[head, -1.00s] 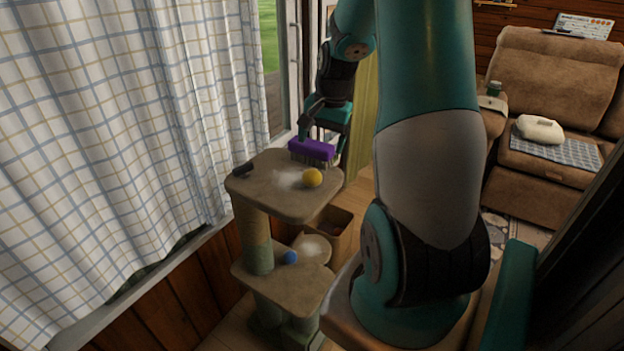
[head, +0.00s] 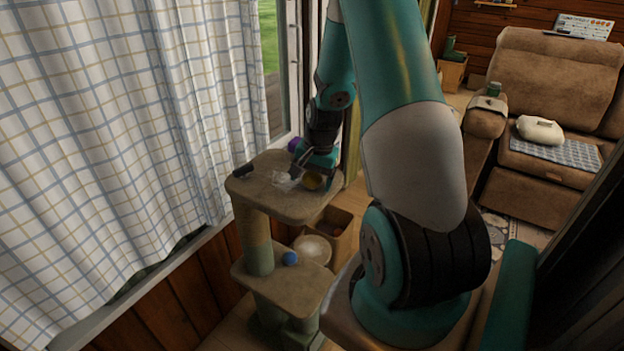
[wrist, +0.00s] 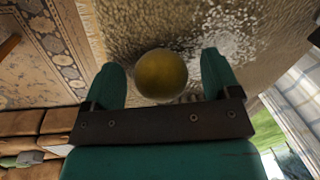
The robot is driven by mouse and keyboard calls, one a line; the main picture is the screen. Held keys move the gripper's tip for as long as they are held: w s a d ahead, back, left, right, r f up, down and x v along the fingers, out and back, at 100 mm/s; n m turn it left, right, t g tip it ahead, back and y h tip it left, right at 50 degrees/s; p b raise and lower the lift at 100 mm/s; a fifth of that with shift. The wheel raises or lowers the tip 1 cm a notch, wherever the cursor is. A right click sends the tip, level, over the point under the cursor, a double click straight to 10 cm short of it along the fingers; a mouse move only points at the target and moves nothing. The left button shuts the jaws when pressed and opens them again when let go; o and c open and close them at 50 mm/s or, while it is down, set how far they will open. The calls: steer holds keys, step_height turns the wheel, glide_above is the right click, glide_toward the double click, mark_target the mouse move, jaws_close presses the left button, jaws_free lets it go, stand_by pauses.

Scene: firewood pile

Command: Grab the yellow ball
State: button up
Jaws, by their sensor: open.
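The yellow ball (head: 312,181) lies on the top platform (head: 262,203) of a cat tree, near its right side. In the wrist view the ball (wrist: 161,74) sits between the two teal fingers. My gripper (head: 313,178) is open just over the ball, with a finger on either side; it also shows in the wrist view (wrist: 163,72). I see gaps between the ball and both fingers. The arm partly shades the ball in the head view.
A dark small object (head: 243,170) and a whitish patch of fluff lie on the top platform. A purple object (head: 294,144) shows behind the gripper. A blue ball (head: 290,258) rests on the lower platform (head: 275,285). A curtain (head: 130,130) hangs left; a cardboard box (head: 340,232) stands behind.

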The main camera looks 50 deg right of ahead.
steer(key=c, duration=1)
steer(key=shift+r, duration=0.1)
